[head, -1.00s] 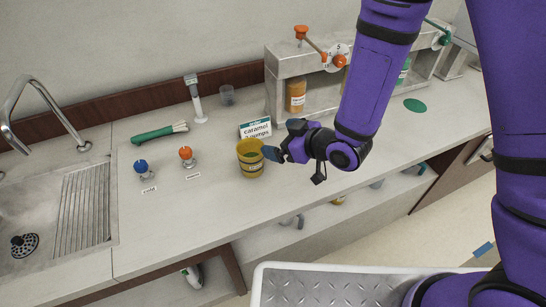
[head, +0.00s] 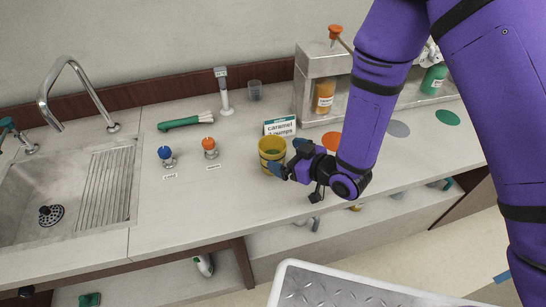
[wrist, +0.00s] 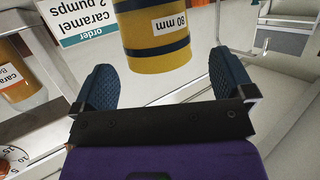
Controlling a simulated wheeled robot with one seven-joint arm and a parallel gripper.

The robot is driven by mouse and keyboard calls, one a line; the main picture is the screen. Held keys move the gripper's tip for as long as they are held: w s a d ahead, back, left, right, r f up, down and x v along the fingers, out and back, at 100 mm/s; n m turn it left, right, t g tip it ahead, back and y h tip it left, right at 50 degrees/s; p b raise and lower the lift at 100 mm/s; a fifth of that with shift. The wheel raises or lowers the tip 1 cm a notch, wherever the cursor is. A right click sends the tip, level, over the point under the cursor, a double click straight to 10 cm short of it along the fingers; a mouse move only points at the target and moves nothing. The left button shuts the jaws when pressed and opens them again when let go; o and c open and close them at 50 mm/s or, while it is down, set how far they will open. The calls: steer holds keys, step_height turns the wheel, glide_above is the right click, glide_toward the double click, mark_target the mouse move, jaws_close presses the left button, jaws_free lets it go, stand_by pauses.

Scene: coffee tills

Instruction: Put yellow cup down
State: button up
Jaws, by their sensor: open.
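The yellow cup (head: 271,158) with dark bands stands upright on the counter, in front of the caramel order card (head: 280,127). It also shows in the wrist view (wrist: 152,40), with an "80 mm" label facing my gripper. My gripper (head: 287,159) is open at the right side of the cup. In the wrist view its two blue fingertips (wrist: 162,66) are spread to either side of the cup, with a visible gap on each side. The card also shows in the wrist view (wrist: 78,17).
A sink (head: 60,195) is at the left. Blue (head: 165,153) and orange (head: 209,144) taps and a green-handled brush (head: 182,122) are left of the cup. The dispenser rack (head: 312,85) stands behind right. Counter in front of the cup is clear.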

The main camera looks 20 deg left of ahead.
mark_target(263, 144)
steer(key=x, duration=0.4)
steer(key=shift+w+a+r, duration=0.2)
steer(key=shift+w+a, duration=0.15)
steer(key=shift+c, duration=0.5)
steer(key=c, duration=1)
steer(key=shift+r, duration=0.1)
